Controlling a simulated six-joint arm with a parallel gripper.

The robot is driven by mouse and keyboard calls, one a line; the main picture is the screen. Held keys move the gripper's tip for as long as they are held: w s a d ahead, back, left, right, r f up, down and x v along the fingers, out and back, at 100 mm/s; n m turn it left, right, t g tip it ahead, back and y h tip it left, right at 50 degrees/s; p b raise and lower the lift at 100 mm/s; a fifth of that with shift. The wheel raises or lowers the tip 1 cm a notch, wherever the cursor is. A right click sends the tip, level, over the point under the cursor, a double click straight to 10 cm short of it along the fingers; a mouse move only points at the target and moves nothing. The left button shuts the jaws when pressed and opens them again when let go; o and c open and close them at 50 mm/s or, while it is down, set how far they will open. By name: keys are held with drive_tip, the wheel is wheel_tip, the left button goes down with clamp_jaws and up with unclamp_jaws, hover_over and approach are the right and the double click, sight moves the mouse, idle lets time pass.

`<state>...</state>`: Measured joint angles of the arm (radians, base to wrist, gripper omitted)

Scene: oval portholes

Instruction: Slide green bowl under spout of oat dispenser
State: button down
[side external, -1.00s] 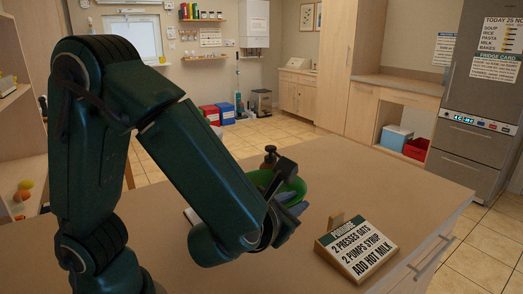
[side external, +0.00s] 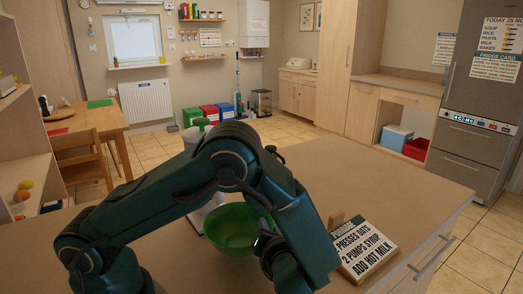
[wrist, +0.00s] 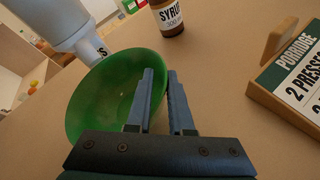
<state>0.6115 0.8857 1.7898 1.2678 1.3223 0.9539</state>
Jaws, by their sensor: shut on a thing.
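The green bowl (side external: 232,232) is on the near part of the counter in the side view, partly behind my arm. In the wrist view the green bowl (wrist: 100,97) fills the left middle. My gripper (wrist: 161,72) is shut on its right wall, one finger inside and one outside. The fingertips are hidden behind my arm in the side view. The pale grey oat dispenser (wrist: 45,18) is at the upper left of the wrist view, its spout (wrist: 91,50) close to the bowl's far rim. I cannot tell whether the spout is over the bowl.
A brown syrup bottle (wrist: 168,17) stands beyond the bowl. A wooden porridge card stand (side external: 362,247) is to the right of my gripper, with its text facing up. The counter (side external: 345,170) is clear behind the card.

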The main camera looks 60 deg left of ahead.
sight(255, 222)
drive_tip(key=shift+f, duration=0.4)
drive_tip(key=shift+a+f, duration=0.15)
drive_tip(key=shift+a, duration=0.05)
drive_tip(key=shift+s+a+f, duration=0.1)
drive_tip(key=shift+a, duration=2.2)
drive_tip(key=shift+f, duration=0.25)
drive_tip(key=c, duration=0.7)
unclamp_jaws()
